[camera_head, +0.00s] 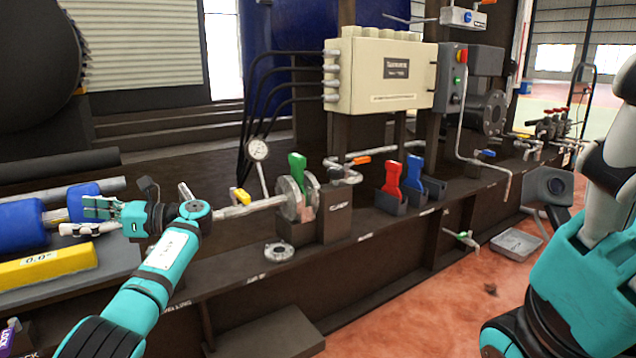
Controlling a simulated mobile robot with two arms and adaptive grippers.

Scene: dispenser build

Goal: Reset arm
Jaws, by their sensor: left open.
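My left arm comes in from the bottom left, and its teal left gripper (88,214) points left above the grey bench surface. Its fingers are apart, and I see nothing held between them. It is near a blue cylinder (22,226) and above a yellow block with a display (48,266); I cannot tell whether it touches either. My right arm shows at the right edge, folded close to the camera.
A pipe with a flange (296,198) and a pressure gauge (258,150) stand right of my left gripper. Red (392,181) and blue (413,176) handles sit on the ledge under a beige control box (380,75). Reddish floor is open at front right, near a grey tray (516,244).

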